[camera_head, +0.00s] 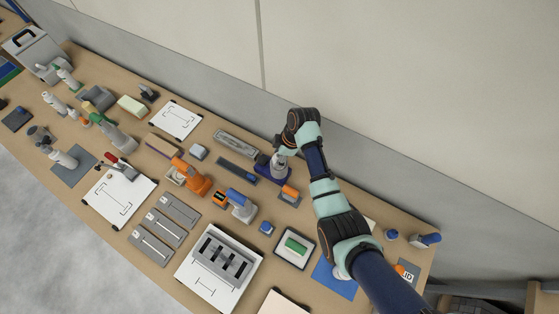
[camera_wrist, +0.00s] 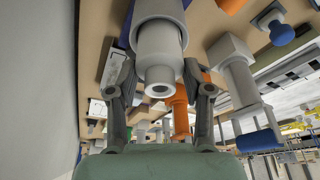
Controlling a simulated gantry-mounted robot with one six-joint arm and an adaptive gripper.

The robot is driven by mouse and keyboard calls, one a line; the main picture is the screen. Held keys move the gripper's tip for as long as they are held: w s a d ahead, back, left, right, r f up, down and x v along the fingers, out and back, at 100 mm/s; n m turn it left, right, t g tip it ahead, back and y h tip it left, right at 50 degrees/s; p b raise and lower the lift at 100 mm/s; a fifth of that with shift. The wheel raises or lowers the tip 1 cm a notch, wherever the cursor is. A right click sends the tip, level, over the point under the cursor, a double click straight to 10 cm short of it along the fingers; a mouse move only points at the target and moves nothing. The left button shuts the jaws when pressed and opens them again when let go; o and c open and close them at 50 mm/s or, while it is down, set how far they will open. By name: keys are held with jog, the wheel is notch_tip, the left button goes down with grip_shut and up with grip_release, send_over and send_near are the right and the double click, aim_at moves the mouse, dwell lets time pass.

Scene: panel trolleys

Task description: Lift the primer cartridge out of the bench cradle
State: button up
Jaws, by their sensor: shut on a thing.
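The primer cartridge (camera_wrist: 158,40) is a pale grey cylinder with a narrower nozzle, filling the upper middle of the wrist view. My gripper (camera_wrist: 159,70) is shut on it, one finger on each side near the nozzle end. In the head view the cartridge (camera_head: 279,166) is small and partly covered by my gripper (camera_head: 286,150). The dark blue bench cradle (camera_head: 266,174) is directly below it at the bench's back edge. I cannot tell whether the cartridge still touches the cradle. A little blue also shows beside the cartridge in the wrist view.
A grey tray (camera_head: 236,142) and a dark bar (camera_head: 237,171) lie left of the cradle. An orange-handled tool (camera_head: 290,192) lies close in front. Orange (camera_head: 190,179) and blue (camera_head: 241,203) drill-like tools stand nearer. The wall (camera_head: 350,80) rises behind the bench.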

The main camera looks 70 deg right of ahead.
jog(key=shift+r+p, duration=0.85)
jog(key=shift+r, duration=0.3)
notch_tip(320, 180, up, 11)
jog(key=p, duration=1)
dwell(0.9)
